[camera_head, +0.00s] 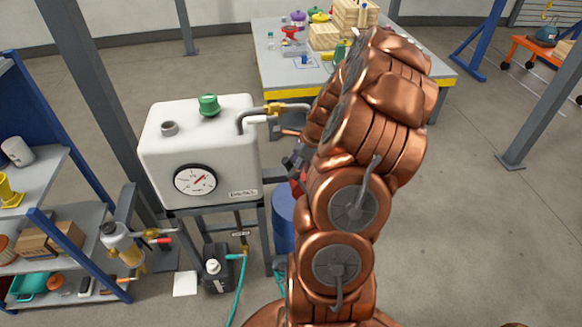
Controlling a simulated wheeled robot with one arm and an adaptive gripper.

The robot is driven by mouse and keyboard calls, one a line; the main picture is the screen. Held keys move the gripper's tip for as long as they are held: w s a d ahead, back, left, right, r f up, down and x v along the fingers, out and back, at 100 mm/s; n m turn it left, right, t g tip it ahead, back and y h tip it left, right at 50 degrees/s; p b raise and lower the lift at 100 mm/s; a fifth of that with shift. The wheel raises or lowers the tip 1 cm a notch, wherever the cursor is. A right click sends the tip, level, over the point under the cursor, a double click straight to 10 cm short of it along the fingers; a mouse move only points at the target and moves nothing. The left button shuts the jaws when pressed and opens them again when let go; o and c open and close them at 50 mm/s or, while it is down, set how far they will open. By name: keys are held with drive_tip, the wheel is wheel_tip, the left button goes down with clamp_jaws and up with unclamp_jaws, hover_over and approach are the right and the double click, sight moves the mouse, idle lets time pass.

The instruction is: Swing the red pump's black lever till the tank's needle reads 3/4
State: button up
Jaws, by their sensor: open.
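The white tank (200,140) stands on a grey frame at centre left. Its round gauge (195,181) faces me; the red needle appears to point up and right, but the scale marks are too small to read. A small red part (297,187), likely the red pump, shows just left of my copper arm, which hides most of it. The black lever cannot be made out. My gripper (293,163) seems to be the dark shape right of the tank, close to the red part. It is open, largely hidden by my arm; contact cannot be told.
A blue drum (284,222) stands below, right of the tank frame. A blue shelf rack (85,250) is at left, a yellow-edged table (285,75) behind.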

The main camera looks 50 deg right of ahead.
drive_tip(key=shift+x, duration=1.15)
clamp_jaws()
